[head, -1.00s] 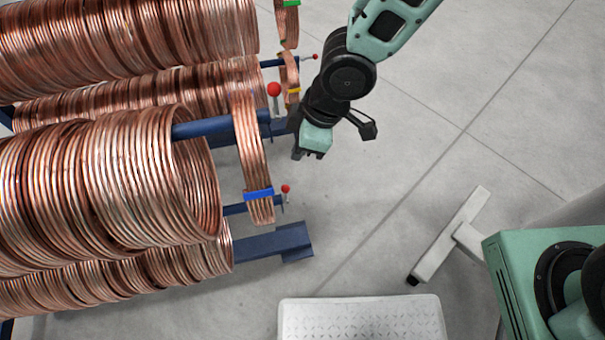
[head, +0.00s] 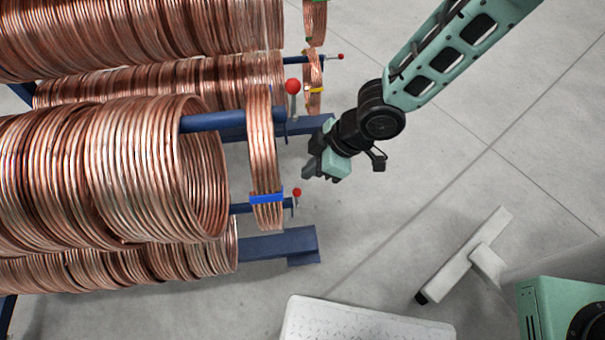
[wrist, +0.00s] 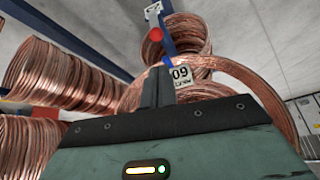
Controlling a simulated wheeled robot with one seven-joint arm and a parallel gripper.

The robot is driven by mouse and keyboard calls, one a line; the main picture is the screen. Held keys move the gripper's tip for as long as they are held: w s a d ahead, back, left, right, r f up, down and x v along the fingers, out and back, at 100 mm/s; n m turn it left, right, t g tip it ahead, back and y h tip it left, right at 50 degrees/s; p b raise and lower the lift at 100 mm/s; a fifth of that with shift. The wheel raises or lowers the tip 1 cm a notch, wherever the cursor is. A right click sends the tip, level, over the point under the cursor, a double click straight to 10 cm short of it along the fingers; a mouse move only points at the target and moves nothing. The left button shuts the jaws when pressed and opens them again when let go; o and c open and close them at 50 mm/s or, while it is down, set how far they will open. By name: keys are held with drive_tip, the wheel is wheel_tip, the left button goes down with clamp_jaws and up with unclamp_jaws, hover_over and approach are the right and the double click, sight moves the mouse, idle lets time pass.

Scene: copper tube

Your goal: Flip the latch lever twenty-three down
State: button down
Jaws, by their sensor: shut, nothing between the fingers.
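Several latch levers with red ball knobs sit at the ends of the blue rack arms. In the head view, the upper near lever (head: 292,87) has its knob up on a grey stem. The lower near lever (head: 297,192) also has its knob up. A farther lever (head: 340,57) points out sideways. No number twenty-three is readable. My gripper (head: 308,172) is shut and empty, right of the near coil and between the two near levers.
Large copper coils (head: 110,170) hang on the rack at left. A banded coil (head: 264,150) with a blue clip (head: 266,197) hangs close to my gripper. A blue rack foot (head: 280,245) and a white platform (head: 365,320) lie below.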

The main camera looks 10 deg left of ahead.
sight(294, 190)
drive_tip(key=b+x, duration=0.1)
drive_tip(key=x, duration=0.8)
drive_tip(key=shift+b, duration=0.35)
drive_tip(key=shift+d+r, duration=0.1)
drive_tip(key=shift+d, duration=0.05)
drive_tip(key=shift+d+y, duration=0.15)
drive_tip(key=shift+y, duration=0.25)
